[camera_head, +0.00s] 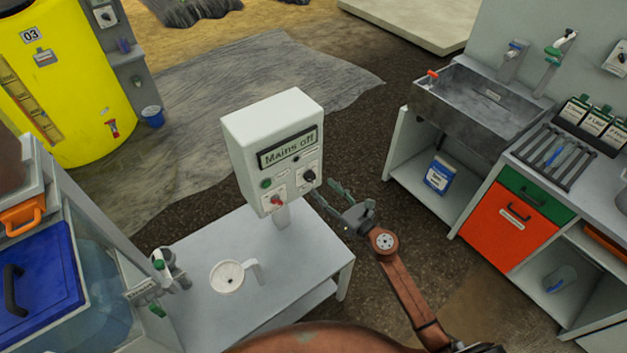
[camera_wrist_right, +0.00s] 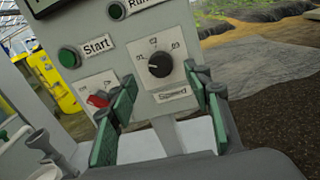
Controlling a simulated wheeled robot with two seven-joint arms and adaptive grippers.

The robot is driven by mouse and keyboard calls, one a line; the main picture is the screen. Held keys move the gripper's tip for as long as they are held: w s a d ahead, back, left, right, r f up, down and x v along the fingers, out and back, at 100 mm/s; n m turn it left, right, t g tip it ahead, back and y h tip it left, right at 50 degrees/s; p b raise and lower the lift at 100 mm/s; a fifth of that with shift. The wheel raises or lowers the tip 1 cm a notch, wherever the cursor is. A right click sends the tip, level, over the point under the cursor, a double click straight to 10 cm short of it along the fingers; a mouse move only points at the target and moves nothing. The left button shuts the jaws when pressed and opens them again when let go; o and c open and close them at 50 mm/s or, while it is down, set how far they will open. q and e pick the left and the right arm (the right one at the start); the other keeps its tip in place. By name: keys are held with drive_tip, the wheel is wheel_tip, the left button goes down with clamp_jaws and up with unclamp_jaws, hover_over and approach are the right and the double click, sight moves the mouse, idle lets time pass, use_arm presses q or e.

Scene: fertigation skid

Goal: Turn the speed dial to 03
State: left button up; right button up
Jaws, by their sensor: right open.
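The speed dial (camera_wrist_right: 159,64) is a round black knob on a light plate marked "Speed", with small numbers around its upper side. Its light pointer mark seems to face left, away from the 03 side at the upper right; the exact setting is hard to read. In the head view the dial (camera_head: 308,177) sits at the lower right of the white control box's (camera_head: 243,143) front. My right gripper (camera_head: 328,191) is open and empty, just in front of the dial and apart from it. In the wrist view its green-padded fingers (camera_wrist_right: 161,82) flank the dial. My left gripper is out of view.
The box display (camera_head: 287,148) reads "Mains off". A green Start button (camera_wrist_right: 69,57) and a red switch (camera_wrist_right: 98,100) sit left of the dial. The box stands on a grey table (camera_head: 200,315) with a white funnel-like cup (camera_head: 228,277). Open ground lies right of the box.

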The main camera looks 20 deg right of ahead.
sight(312, 178)
drive_tip(key=x, duration=0.5)
drive_tip(key=shift+w, duration=0.1)
drive_tip(key=shift+w+a, duration=0.15)
drive_tip(key=shift+w, duration=0.15)
drive_tip(key=shift+w+a, duration=0.1)
drive_tip(key=shift+w, duration=0.05)
drive_tip(key=c, duration=1.2)
drive_tip(key=shift+o, duration=0.2)
